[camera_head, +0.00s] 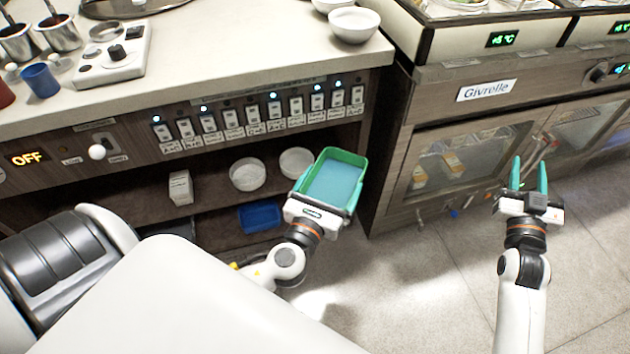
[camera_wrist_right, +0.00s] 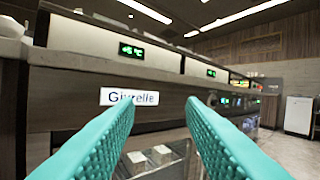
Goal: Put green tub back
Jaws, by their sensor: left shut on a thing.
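The green tub (camera_head: 334,182) is a rectangular tub with a green rim and a blue-green inside. In the head view it is held in front of the shelves under the counter, slightly tilted. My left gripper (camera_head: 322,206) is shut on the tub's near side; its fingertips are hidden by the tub. My right gripper (camera_head: 528,174) is open and empty over the floor at the right, in front of the glass-door cabinet. In the right wrist view its two green fingers (camera_wrist_right: 160,135) stand apart with nothing between them.
The open shelves (camera_head: 215,205) hold a blue tub (camera_head: 259,216), round white containers (camera_head: 247,174) and a white box (camera_head: 181,187). A row of labelled switches (camera_head: 263,115) runs along the counter front. The white counter (camera_head: 230,60) carries bowls (camera_head: 354,24). A cooled cabinet (camera_head: 470,150) stands at the right.

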